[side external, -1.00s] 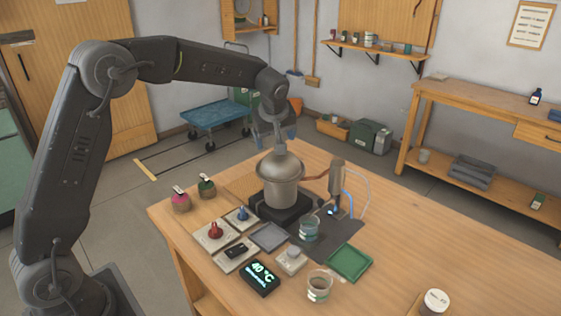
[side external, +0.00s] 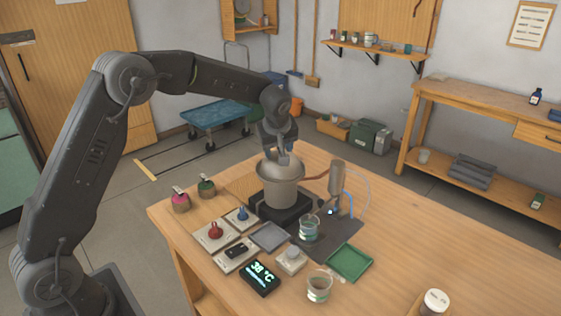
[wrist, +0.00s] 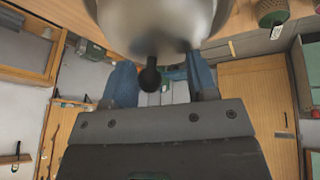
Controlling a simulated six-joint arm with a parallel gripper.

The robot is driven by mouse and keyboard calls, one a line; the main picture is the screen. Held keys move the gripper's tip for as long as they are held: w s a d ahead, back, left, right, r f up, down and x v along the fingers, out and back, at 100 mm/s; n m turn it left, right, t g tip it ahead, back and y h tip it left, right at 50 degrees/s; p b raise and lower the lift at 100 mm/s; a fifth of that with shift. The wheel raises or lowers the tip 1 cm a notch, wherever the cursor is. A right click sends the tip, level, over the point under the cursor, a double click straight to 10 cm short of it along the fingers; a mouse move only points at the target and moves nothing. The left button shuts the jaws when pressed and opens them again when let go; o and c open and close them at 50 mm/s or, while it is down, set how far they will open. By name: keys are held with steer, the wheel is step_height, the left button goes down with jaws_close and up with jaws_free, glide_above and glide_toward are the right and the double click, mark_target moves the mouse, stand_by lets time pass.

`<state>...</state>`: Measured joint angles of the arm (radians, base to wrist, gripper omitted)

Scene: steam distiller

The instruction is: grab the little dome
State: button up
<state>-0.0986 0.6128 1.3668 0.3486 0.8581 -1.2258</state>
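The little dome (side external: 268,166) is a grey metal lid on top of the metal pot (side external: 279,189). In the wrist view the rounded grey metal (wrist: 155,18) fills the top middle, with a dark round knob (wrist: 150,76) sticking out from it. My gripper (side external: 285,151) is right at the top of the dome. In the wrist view my two blue fingers (wrist: 162,80) stand apart on either side of the knob, with gaps showing beside it. The side view does not clearly show the knob or the contact at the fingertips.
The pot stands on a black heater (side external: 283,210). A copper pipe runs right to a condenser (side external: 337,180) with blue tubes. A beaker (side external: 309,228), green tray (side external: 349,262), red knob plate (side external: 215,232) and temperature display (side external: 260,276) stand near. The table's right side is mostly clear.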

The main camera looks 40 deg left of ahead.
steer(key=shift+f, duration=0.2)
steer(key=c, duration=0.7)
steer(key=shift+s, duration=0.1)
